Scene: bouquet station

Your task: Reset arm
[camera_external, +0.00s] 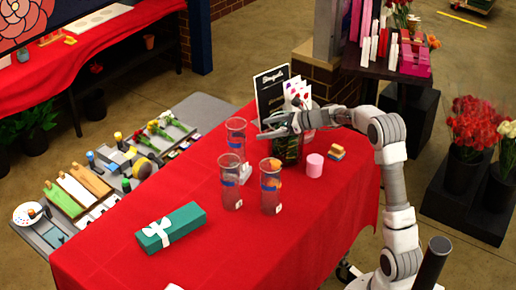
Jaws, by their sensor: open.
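My gripper (264,130) is at the end of my white and grey arm, which reaches in from the right over the red table (300,235). The gripper is open, with its fingers pointing left. It is just right of the tall back glass vase (237,135) in the picture; I cannot tell whether they touch. I see nothing held between the fingers.
Two more glass vases (230,180) (270,185) stand in front, the right one with something orange inside. A teal gift box (172,228), a pink cylinder (315,165) and a black sign (271,90) are on the table. The table's front left is mostly clear.

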